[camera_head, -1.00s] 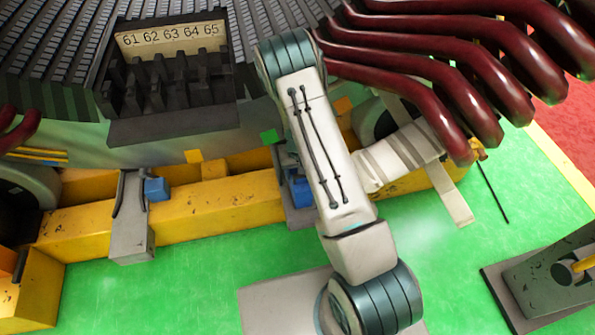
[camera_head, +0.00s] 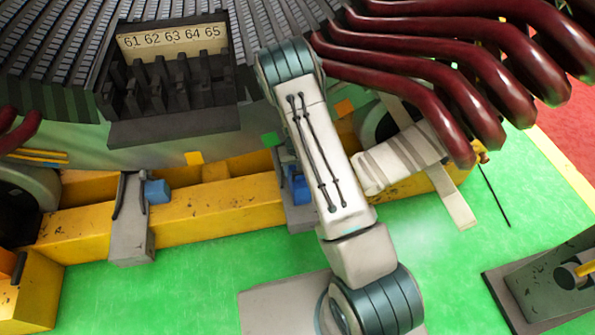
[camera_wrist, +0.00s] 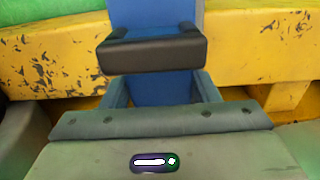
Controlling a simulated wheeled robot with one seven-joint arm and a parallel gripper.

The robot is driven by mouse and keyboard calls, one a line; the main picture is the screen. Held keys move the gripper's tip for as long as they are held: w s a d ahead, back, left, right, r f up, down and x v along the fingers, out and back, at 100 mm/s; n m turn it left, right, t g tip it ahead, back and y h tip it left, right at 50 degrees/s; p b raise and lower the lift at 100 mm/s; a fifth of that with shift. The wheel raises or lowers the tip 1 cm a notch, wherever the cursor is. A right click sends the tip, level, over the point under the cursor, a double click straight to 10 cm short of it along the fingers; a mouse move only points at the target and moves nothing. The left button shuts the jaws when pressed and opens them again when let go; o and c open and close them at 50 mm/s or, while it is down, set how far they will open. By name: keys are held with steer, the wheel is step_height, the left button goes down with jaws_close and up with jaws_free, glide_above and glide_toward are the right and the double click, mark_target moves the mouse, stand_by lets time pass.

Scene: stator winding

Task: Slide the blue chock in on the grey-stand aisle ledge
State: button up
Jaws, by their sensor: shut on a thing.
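In the wrist view my gripper (camera_wrist: 153,52) reaches away from the camera, with a dark pad across its front. It is shut on the blue chock (camera_wrist: 153,88), which shows between the fingers. More blue (camera_wrist: 152,18) shows beyond the pad, over the yellow beam; I cannot tell whether it is the same piece. In the head view my arm hides the gripper. A blue piece (camera_head: 299,187) shows at the arm's left edge, by a grey stand (camera_head: 297,217) that is partly hidden. How far the chock is seated on a ledge cannot be seen.
A second grey stand (camera_head: 131,235) sits across the yellow beam (camera_head: 225,208) at left, with another blue block (camera_head: 157,191) beside it. Yellow, green (camera_head: 271,139) and orange (camera_head: 345,107) tags line the stator's lower edge. Dark red coil ends (camera_head: 430,85) hang at upper right.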

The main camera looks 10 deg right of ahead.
steer(key=shift+w+b, duration=1.05)
steer(key=shift+w, duration=2.5)
steer(key=o, duration=1.2)
steer(key=shift+c, duration=0.2)
steer(key=shift+s, duration=0.1)
step_height(320, 180, up, 14)
steer(key=p, duration=0.5)
steer(key=shift+f, duration=0.1)
